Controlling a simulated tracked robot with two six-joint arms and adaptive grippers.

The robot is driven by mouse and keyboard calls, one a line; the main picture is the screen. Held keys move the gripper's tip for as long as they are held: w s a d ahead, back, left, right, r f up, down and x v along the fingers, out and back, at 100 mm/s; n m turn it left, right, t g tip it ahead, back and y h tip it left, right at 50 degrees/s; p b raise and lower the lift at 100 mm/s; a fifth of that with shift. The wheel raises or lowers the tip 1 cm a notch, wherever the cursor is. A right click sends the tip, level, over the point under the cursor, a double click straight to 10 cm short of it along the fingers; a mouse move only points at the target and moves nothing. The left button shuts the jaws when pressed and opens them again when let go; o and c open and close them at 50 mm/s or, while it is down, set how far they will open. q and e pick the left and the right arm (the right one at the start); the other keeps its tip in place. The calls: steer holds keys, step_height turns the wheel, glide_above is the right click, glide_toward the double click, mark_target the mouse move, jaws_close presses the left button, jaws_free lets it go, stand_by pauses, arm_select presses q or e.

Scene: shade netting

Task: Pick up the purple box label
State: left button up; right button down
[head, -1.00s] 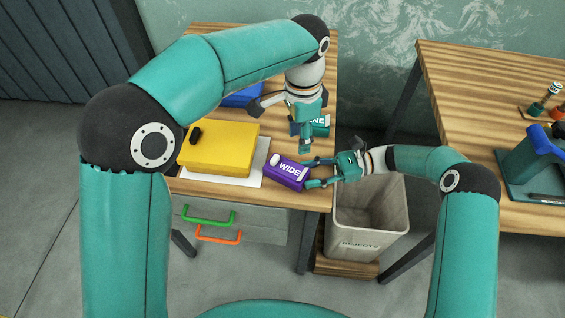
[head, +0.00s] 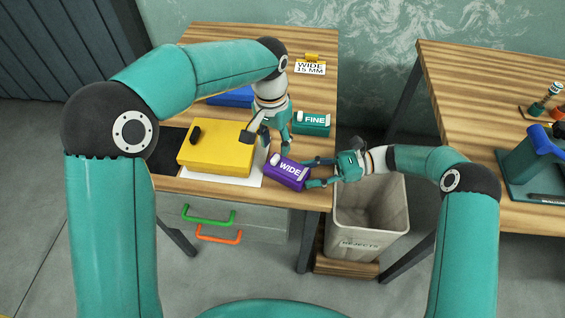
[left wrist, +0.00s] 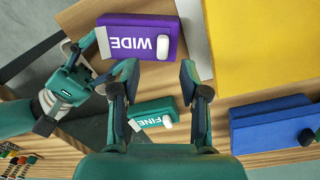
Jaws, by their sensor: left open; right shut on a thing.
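The purple box (head: 287,175), with WIDE in white letters, is at the front right of the wooden table. It also shows in the left wrist view (left wrist: 150,32). A small white piece (left wrist: 163,46) sits on its face near one end; I cannot tell whether this is the label. My right gripper (head: 312,173) is shut on the purple box at its right end. My left gripper (head: 267,142) is open and empty, just behind and above the box. In the left wrist view its fingers (left wrist: 153,82) point toward the box, apart from it.
A yellow box (head: 216,150) with a black knob lies left on a white sheet. A green FINE box (head: 312,123), a blue box (head: 232,97) and a WIDE 15 MM sign (head: 310,68) are further back. A rejects bin (head: 370,215) stands below the table's right edge.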

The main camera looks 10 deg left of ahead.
mark_target(276, 157)
arm_select(q)
steer(key=shift+s+f, duration=0.1)
steer(key=shift+f, duration=2.55)
steer(key=c, duration=0.8)
